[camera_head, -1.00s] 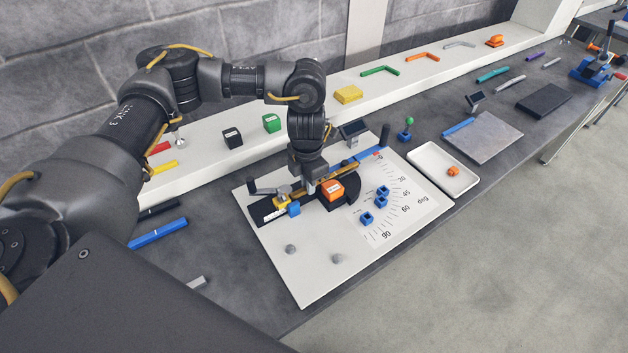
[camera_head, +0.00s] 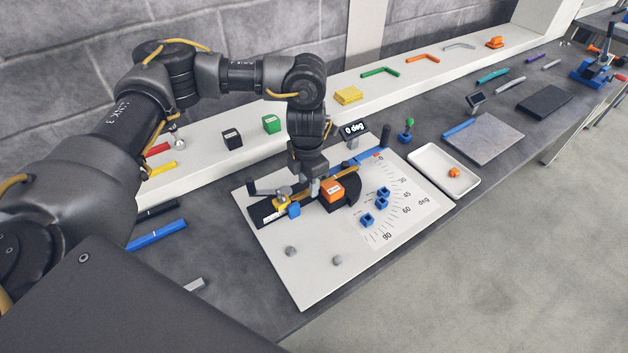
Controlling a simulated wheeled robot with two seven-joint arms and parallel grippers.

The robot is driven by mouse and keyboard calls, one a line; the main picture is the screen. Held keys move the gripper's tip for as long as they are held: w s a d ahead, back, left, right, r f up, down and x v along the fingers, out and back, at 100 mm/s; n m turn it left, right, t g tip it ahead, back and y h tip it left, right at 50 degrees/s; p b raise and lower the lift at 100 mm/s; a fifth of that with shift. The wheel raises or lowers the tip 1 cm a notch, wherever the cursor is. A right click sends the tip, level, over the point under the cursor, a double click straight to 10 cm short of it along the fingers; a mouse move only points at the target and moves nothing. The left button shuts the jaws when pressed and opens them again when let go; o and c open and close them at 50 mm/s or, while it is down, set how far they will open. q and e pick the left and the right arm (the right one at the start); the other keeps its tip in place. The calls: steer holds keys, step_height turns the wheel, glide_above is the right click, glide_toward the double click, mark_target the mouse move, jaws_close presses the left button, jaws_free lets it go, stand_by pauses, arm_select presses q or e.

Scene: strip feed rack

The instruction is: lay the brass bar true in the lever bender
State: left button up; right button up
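An orange block (camera_head: 332,190) sits on the body. My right gripper is not in view.
A small display (camera_head: 353,130) behind the bender reads "0 deg". Blue pegs (camera_head: 367,219) stand on the plate. A white tray (camera_head: 430,160) with an orange piece lies to the right. Black (camera_head: 232,138) and green blocks stand on the shelf behind. The front of the plate is mostly clear.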

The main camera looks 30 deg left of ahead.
arm_select(q)
step_height(320, 180, up, 9)
steer(key=shift+b, duration=0.4)
stand_by(0.4)
